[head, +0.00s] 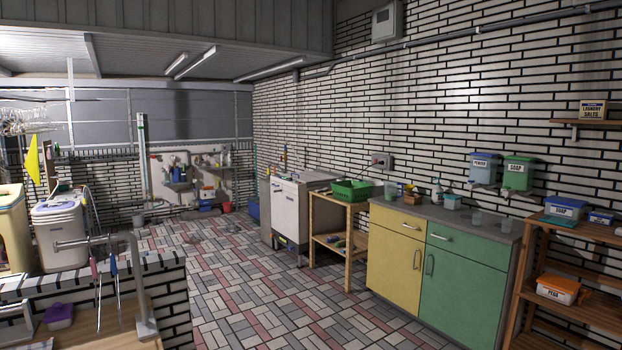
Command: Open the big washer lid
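At the left edge stands a cream and yellow machine (12,232), cut off by the picture edge, with a rounded top. Beside it is a smaller white washer-like machine (60,232) with a blue-grey top. Its lid (56,205) looks shut. I cannot tell for certain which of the two is the big washer, and the cream one's lid state is unclear. Neither of my grippers shows in this view.
A low brick wall (165,285) and a counter with a purple box (58,316) stand in front of the machines. Tiled floor (270,300) is open in the middle. Yellow and green cabinets (465,290), a wooden stand (338,235) and a shelf (570,285) line the right.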

